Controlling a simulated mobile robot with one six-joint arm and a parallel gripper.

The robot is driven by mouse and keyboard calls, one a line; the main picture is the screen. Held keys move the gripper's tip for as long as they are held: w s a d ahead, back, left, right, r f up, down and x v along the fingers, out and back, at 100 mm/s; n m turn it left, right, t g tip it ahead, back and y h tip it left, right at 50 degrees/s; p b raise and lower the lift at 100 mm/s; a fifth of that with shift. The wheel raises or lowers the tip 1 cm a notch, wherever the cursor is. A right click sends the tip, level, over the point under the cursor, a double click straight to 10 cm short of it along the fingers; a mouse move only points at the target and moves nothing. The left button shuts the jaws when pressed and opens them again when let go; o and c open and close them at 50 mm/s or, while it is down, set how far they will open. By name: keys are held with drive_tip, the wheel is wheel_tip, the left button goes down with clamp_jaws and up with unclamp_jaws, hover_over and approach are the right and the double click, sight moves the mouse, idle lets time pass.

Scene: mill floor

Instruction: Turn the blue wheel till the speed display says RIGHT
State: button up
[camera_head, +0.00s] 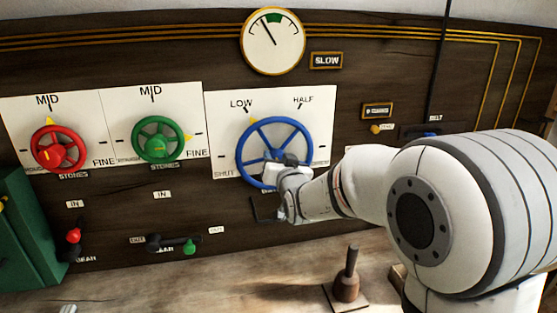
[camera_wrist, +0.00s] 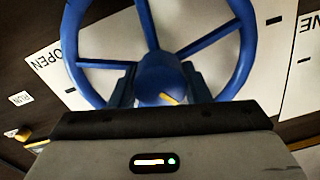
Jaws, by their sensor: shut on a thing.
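The blue wheel (camera_head: 253,134) is mounted on a white plate marked SHUT, LOW and HALF. Its yellow pointer (camera_head: 251,120) is at the upper left, close to LOW. The speed display (camera_head: 326,60) reads SLOW. My gripper (camera_head: 279,163) is at the lower middle of the wheel, shut on it. In the wrist view the blue wheel (camera_wrist: 240,50) fills the top, with its hub between my two dark fingers (camera_wrist: 160,88). The exact grip is partly hidden by my gripper body.
A round dial (camera_head: 273,42) has its needle left of the green band. A red wheel (camera_head: 58,149) and a green wheel (camera_head: 160,139) are on the left. Small levers (camera_head: 190,245) sit below.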

drive_tip(key=shift+f+b, duration=0.15)
drive_tip(key=shift+b, duration=0.5)
drive_tip(key=m+b, duration=0.2)
drive_tip(key=b, duration=0.1)
drive_tip(key=shift+f+b, duration=0.2)
drive_tip(key=shift+b, duration=0.1)
drive_tip(key=m+b, duration=0.3)
drive_tip(key=b, duration=0.2)
drive_tip(key=shift+f+m+b, duration=0.1)
drive_tip(key=shift+m+b, duration=0.25)
drive_tip(key=shift+m, duration=0.05)
drive_tip(key=m+b, duration=0.3)
drive_tip(key=b, duration=0.1)
drive_tip(key=shift+b, duration=0.35)
drive_tip(key=m+b, duration=0.3)
drive_tip(key=shift+r, duration=0.3)
drive_tip(key=o, duration=1)
drive_tip(key=shift+d, duration=0.1)
